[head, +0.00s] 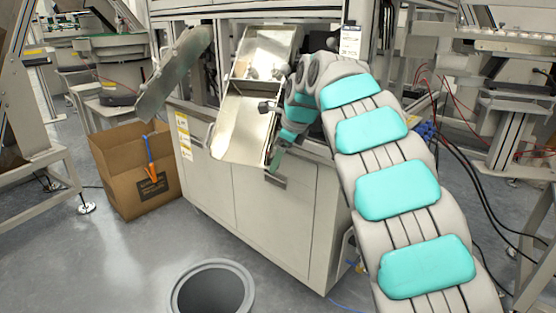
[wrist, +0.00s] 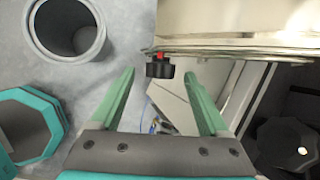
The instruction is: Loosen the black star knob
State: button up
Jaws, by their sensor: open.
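In the head view my gripper (head: 276,160) is beside the lower right edge of the chute (head: 245,128). I cannot make out the knob for sure there.
The chute slopes out of a white cabinet (head: 262,205). A metal flap (head: 173,75) hangs at its left, above a cardboard box (head: 135,172) with an orange-handled tool (head: 150,165). A round grey bin (head: 212,290) stands on the floor in front. Cables lie at the right.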

jog(key=shift+w+a+f, duration=0.2)
jog(key=shift+f, duration=0.4)
grip_shut()
